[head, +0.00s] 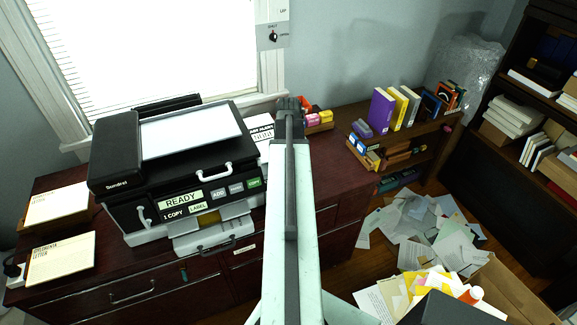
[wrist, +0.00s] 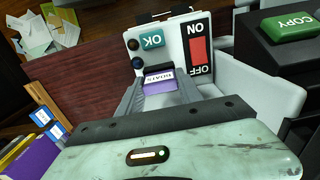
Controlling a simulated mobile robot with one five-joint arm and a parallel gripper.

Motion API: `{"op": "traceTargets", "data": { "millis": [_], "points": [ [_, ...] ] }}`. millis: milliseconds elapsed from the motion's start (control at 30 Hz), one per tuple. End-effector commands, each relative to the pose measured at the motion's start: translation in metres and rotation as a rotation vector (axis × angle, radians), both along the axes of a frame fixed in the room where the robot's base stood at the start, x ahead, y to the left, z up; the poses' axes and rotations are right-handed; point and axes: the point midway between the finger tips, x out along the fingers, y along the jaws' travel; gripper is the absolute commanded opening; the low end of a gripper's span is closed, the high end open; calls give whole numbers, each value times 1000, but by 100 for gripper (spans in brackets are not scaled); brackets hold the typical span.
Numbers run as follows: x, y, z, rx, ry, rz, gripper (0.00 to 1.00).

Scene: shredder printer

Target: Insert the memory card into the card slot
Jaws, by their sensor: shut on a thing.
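The memory card (wrist: 161,79) is purple with a white label reading BOATS and a dark far end. My gripper (wrist: 159,86) is shut on it, one finger on each side. In the head view my gripper (head: 291,104) is at the far end of my arm, right of the printer (head: 125,150). In the wrist view the card's far end is at the lower edge of a white panel (wrist: 165,31) with a teal OK button (wrist: 151,42) and a red ON/OFF switch (wrist: 198,50). The card slot cannot be made out; I cannot tell whether the card touches the panel.
The black printer's green COPY button (wrist: 289,25) is right of the panel. A shelf with books (head: 381,109) is to the right. Loose papers (head: 415,235) lie on the floor.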

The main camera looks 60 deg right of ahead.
Motion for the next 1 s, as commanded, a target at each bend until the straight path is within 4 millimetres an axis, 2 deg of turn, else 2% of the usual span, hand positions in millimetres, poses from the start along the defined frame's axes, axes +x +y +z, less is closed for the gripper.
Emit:
{"op": "traceTargets", "data": {
  "millis": [33,67,133,433,567,1000],
  "points": [
    [0,0,-3,0,0,0,0],
    [0,0,-2,0,0,0,48],
    [0,0,-1,0,0,0,67],
    [0,0,-1,0,0,0,68],
    [0,0,6,0,0,0,68],
    [0,0,77,0,0,0,68]
  ]
}}
